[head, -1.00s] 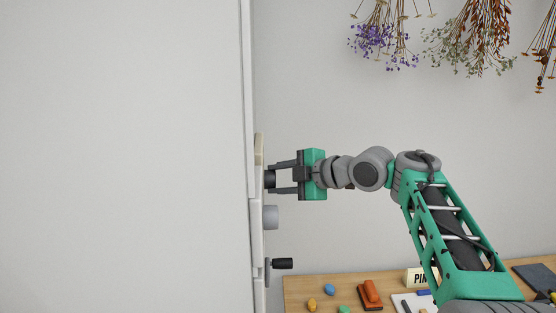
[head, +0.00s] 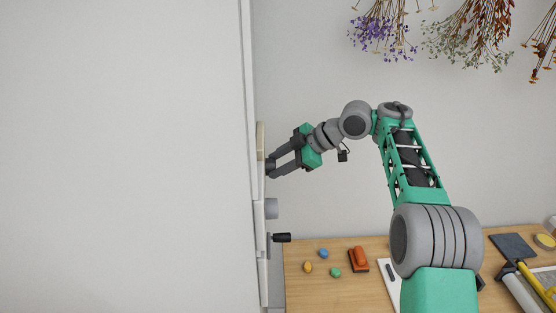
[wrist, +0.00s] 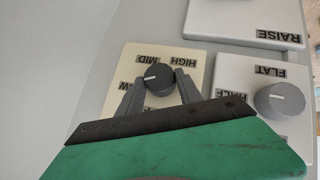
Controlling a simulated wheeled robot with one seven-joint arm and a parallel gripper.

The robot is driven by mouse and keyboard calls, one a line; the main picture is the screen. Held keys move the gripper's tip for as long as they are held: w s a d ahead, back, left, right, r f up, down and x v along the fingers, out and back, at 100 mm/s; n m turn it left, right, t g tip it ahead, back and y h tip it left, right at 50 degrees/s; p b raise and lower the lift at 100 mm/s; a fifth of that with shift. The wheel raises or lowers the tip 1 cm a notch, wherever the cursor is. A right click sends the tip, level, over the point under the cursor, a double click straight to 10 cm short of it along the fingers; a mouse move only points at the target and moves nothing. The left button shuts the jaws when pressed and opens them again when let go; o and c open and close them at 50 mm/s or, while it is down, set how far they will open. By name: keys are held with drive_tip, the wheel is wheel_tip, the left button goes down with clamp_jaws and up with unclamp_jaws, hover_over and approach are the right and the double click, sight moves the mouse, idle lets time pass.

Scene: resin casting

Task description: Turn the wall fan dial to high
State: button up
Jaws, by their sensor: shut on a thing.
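The fan dial is a dark round knob on a cream plate (wrist: 112,98), close below my wrist camera. Labels HIGH, MID and a partly covered one ending in W surround the dial (wrist: 154,78); they read upside down. A pale pointer mark lies on the dial's left part, roughly towards the MID side; its exact setting is hard to tell. My gripper (wrist: 160,76) is shut on the dial, one finger on each side. In the head view my gripper (head: 269,168) meets the cream plate (head: 260,140) edge-on, tilted, and the dial is mostly hidden between the fingers.
A grey knob (wrist: 280,102) with FLAT and HALF labels sits right beside the fan plate. A RAISE plate (wrist: 245,18) is nearby. Below in the head view a black handle (head: 282,237) sticks out. A wooden table (head: 310,295) with small coloured items stands beneath.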

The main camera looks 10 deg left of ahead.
drive_tip(key=shift+f+g, duration=0.1)
drive_tip(key=shift+g, duration=0.2)
idle(0.4)
drive_tip(key=o, duration=1.4)
drive_tip(key=shift+c, duration=0.2)
drive_tip(key=shift+s, duration=0.1)
